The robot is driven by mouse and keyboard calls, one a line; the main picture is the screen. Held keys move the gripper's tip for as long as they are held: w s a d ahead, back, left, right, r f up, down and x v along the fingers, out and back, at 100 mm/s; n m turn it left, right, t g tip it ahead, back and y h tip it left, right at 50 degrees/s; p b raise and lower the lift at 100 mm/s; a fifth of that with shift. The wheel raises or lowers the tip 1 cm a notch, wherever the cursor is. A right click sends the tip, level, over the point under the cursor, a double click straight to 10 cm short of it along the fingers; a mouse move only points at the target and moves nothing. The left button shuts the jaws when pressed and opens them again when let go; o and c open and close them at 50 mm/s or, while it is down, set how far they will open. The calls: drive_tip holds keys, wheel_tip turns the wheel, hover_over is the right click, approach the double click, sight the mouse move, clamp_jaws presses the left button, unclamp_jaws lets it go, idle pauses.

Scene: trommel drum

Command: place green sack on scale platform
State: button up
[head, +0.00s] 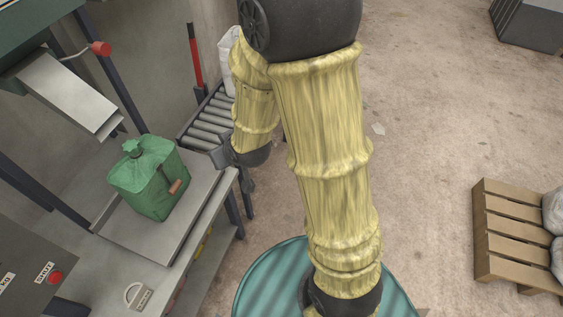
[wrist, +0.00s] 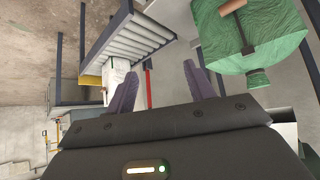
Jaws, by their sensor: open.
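The green sack (head: 150,178) stands upright on the flat grey scale platform (head: 146,242), at the left in the head view. It has a tied top and a brown wooden handle on its side. In the wrist view the sack (wrist: 248,32) fills the upper right, outside the fingers. My gripper (head: 248,184) is just right of the sack, apart from it. In the wrist view my gripper (wrist: 163,75) has its two dark fingers spread, with nothing held between them.
A metal chute (head: 68,93) hangs above and left of the sack. A roller conveyor (head: 207,118) with a white sack (head: 228,62) lies behind. A control panel with a red button (head: 55,277) is at lower left. A wooden pallet (head: 510,235) stands right.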

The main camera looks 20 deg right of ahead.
drive_tip(key=s+d+r+m+g+h, duration=0.1)
drive_tip(key=s+d+r+g, duration=0.1)
drive_tip(key=s+d, duration=0.3)
drive_tip(key=s+d+r+m+g+h, duration=0.1)
drive_tip(key=s+d+r+m+g, duration=0.1)
drive_tip(key=s+d, duration=0.3)
drive_tip(key=shift+s+d+g, duration=0.2)
drive_tip(key=shift+s+g, duration=0.45)
drive_tip(key=shift+g, duration=0.15)
